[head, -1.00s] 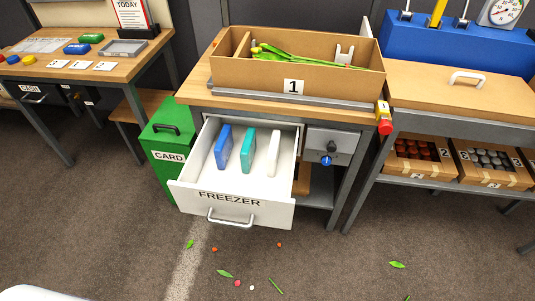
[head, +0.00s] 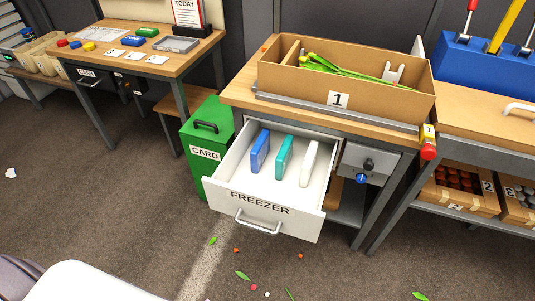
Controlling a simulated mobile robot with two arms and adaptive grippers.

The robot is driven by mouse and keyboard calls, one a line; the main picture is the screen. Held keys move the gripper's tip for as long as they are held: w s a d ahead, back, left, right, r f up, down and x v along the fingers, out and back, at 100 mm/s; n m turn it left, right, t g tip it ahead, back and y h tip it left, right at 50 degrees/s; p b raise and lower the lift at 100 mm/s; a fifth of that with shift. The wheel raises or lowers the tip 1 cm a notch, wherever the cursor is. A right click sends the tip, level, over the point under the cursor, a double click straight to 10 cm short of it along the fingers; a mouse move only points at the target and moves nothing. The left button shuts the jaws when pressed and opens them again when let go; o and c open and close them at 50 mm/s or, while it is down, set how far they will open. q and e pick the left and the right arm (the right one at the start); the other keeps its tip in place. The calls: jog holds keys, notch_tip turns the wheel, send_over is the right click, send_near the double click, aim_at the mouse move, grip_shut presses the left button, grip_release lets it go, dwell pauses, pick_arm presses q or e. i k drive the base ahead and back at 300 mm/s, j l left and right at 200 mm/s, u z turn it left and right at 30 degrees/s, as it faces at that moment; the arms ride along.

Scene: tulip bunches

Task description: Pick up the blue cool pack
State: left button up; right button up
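The blue cool pack (head: 260,151) stands upright on its edge in the open freezer drawer (head: 262,214), at the left of a row of three. A teal pack (head: 284,157) stands to its right and a white pack (head: 308,164) stands right of that, with gaps between them. The drawer is pulled out from under the workbench, and its front reads FREEZER. Neither of my grippers shows in the head view.
A green CARD bin (head: 208,150) stands just left of the drawer. Above the drawer, the bench holds a cardboard box (head: 370,100) marked 1 with green stems in it. Leaves and bits (head: 243,276) lie on the floor in front. The floor at left is mostly clear.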

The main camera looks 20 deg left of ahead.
aim_at(259, 152)
jog(key=i+j, duration=0.1)
jog(key=j, duration=0.25)
jog(key=i+j, duration=0.1)
jog(key=j, duration=0.25)
jog(key=i+j, duration=0.1)
jog(key=j, duration=0.25)
jog(key=i+j, duration=0.1)
jog(key=j, duration=0.25)
jog(key=i+z, duration=0.05)
